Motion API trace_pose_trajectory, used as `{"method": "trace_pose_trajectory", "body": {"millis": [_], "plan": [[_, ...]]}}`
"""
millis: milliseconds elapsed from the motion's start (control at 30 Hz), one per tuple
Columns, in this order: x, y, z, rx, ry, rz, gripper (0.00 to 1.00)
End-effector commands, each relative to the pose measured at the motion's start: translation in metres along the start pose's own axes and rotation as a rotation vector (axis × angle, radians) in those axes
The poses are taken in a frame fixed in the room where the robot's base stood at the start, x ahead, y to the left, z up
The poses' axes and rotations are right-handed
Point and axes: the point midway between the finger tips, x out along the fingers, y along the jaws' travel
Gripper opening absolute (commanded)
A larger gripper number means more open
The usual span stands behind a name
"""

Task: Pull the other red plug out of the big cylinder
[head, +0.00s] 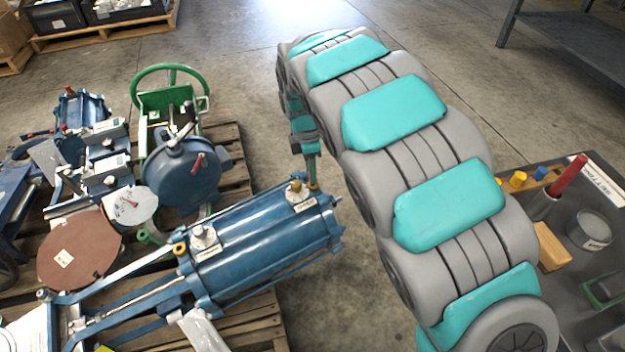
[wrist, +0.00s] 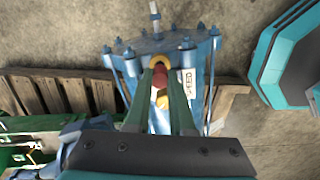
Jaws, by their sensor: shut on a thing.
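The big blue cylinder (head: 265,240) lies on its side on a wooden pallet. My gripper (head: 312,185) reaches down to its far right end. In the wrist view, my green fingers (wrist: 161,68) are shut on a red plug (wrist: 160,78), beside a yellow ring (wrist: 156,61) on the cylinder (wrist: 193,116). I cannot tell whether the plug is still seated in its port. In the head view the plug is hidden by the fingers. A yellow-ringed port (head: 180,249) with no red plug showing is at the cylinder's near left end.
A dark tray table (head: 565,290) at the right holds a red rod (head: 569,174) in a grey cup, a wooden block (head: 551,247) and other items. A green handwheel valve (head: 170,90) and a brown disc (head: 78,248) stand left. Bare floor lies between pallet and table.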

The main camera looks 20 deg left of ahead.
Motion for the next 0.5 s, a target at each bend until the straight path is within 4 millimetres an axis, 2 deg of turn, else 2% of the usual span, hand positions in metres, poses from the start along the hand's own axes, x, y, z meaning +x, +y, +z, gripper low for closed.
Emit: {"method": "trace_pose_trajectory", "body": {"millis": [500], "plan": [[-0.019, 0.0, 0.0, 0.0, 0.0, 0.0, 0.0]]}}
